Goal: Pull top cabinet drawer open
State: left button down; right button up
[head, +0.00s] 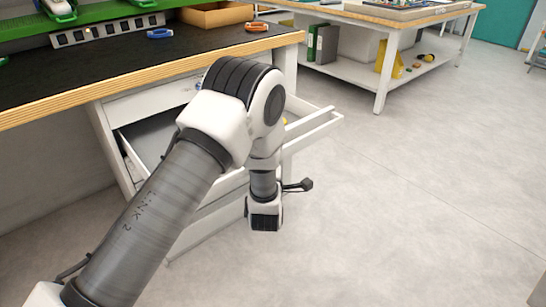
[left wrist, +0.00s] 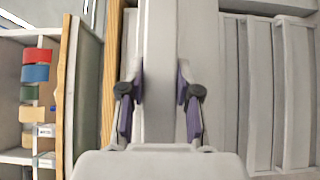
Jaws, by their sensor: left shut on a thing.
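The white cabinet (head: 107,134) stands under the black-topped workbench. Its top drawer (head: 315,126) is pulled out, with part of its inside showing at left and its far rim at right. My left arm crosses in front of the drawer and hides much of its front; the left gripper's fingers cannot be made out in the head view. In the left wrist view, my left gripper (left wrist: 158,100) has its purple-padded fingers on either side of a pale grey bar, part of the drawer front, and is shut on it. My right gripper is in neither view.
The workbench's wooden edge (head: 60,108) runs above the cabinet. A second bench (head: 385,50) with a lower shelf stands at the back right. Open grey floor (head: 400,210) lies to the right. Lower drawer fronts (left wrist: 262,90) fill the right of the left wrist view.

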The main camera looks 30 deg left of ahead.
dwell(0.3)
pick_arm(q)
jog(key=c, duration=0.8)
grip_release()
jog(key=v, duration=1.2)
jog(key=shift+f, duration=0.1)
